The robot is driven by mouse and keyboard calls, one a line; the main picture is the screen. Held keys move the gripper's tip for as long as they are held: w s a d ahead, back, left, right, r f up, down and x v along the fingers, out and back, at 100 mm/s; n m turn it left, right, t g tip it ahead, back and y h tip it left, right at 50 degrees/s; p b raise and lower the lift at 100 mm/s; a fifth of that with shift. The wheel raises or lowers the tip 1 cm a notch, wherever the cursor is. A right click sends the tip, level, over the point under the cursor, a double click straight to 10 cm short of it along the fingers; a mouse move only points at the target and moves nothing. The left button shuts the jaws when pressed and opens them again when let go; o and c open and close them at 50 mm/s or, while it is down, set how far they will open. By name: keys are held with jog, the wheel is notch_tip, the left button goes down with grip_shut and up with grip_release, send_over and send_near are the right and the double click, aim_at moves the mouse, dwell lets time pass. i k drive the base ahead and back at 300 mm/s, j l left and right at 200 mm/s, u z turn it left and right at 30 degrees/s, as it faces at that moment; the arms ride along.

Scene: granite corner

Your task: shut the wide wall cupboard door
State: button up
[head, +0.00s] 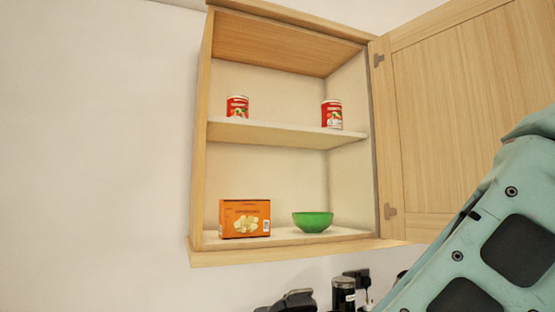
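The wide wall cupboard (200,150) hangs on the wall with its inside in full view. Its wooden door (450,110) stands wide open, swung out to the right on two hinges at the cupboard's right edge. The door's far right part runs out of the picture, and my arm hides its lower right part. My teal arm crosses the lower right corner. My gripper is not in the picture, so I cannot see where it is relative to the door.
Two red cans (237,107) (332,114) stand on the middle shelf (270,133). An orange box (245,218) and a green bowl (312,222) stand on the cupboard floor. Below are a dark jar (344,294) and a dark appliance (290,301). The wall left of the cupboard is bare.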

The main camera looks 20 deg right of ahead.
aim_at(449, 82)
jog(key=z, duration=1.25)
